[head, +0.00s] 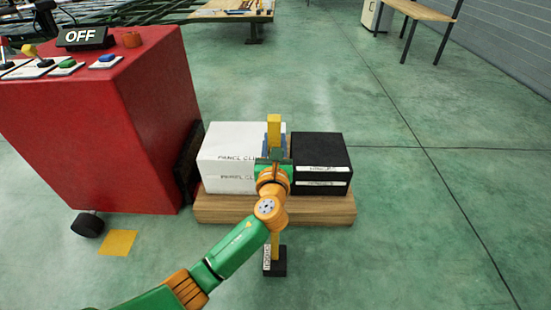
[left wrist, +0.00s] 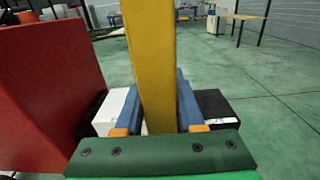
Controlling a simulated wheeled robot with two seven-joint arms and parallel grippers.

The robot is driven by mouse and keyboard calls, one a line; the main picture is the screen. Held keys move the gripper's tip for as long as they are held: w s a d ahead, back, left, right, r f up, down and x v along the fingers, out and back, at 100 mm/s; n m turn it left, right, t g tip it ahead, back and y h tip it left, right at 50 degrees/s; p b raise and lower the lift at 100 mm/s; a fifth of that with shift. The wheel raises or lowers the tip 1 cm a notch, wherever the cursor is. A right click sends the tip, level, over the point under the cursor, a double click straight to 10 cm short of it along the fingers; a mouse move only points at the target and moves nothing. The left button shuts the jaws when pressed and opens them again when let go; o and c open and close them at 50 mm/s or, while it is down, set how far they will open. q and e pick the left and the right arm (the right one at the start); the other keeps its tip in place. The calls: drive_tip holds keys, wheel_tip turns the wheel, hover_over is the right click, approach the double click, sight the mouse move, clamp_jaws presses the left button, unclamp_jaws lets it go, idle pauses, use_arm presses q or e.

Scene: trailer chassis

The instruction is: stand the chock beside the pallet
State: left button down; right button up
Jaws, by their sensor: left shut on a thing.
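The chock (head: 275,265) has a black foot with a white label and a long upright yellow handle. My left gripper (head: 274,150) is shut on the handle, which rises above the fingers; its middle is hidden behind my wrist. In the left wrist view the yellow handle (left wrist: 150,60) stands between the two blue fingers. The foot appears just in front of the wooden pallet (head: 325,208); I cannot tell whether it touches the floor. The pallet carries a white box (head: 225,150) and a black box (head: 321,160). My right gripper is not in view.
A red cabinet (head: 90,130) with buttons and an OFF sign (head: 85,37) stands left of the pallet. A yellow square (head: 118,243) and a black caster (head: 88,225) are at its foot. The green floor is clear to the right. A wooden table (head: 420,10) stands far back.

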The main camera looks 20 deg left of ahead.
use_arm(q)
wheel_tip(320, 180, down, 3)
drive_tip(key=shift+w+f+b, duration=0.1)
drive_tip(key=shift+w+b, duration=0.05)
drive_tip(key=shift+b, duration=0.8)
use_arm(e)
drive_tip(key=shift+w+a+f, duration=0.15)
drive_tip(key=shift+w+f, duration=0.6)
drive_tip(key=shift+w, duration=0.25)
use_arm(q)
drive_tip(key=shift+f, duration=0.15)
drive_tip(key=c, duration=0.5)
unclamp_jaws()
